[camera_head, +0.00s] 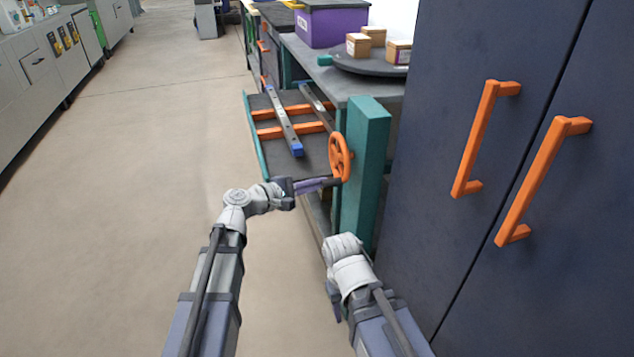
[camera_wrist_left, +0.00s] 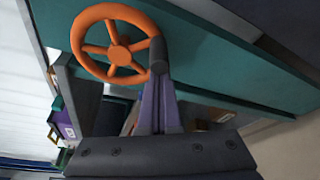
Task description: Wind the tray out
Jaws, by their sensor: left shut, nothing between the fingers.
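An orange spoked handwheel (camera_head: 340,157) is mounted on a teal post (camera_head: 366,160). It also shows in the left wrist view (camera_wrist_left: 120,55), with a dark crank knob (camera_wrist_left: 158,55) at its rim. The dark tray (camera_head: 262,103), with orange crossbars and a teal edge, sits out beside the bench, behind the wheel. My left gripper (camera_head: 328,183) is shut and empty, its purple fingertips (camera_wrist_left: 157,82) right by the knob; whether they touch it I cannot tell. My right gripper (camera_head: 335,300) hangs low in front of the post, mostly hidden behind its own wrist.
A grey bench (camera_head: 345,87) carries a purple bin (camera_head: 332,27) and a dark round turntable (camera_head: 368,66) with several small boxes. A dark cabinet (camera_head: 450,140) with orange handles stands close on the right. Open floor (camera_head: 130,180) lies to the left.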

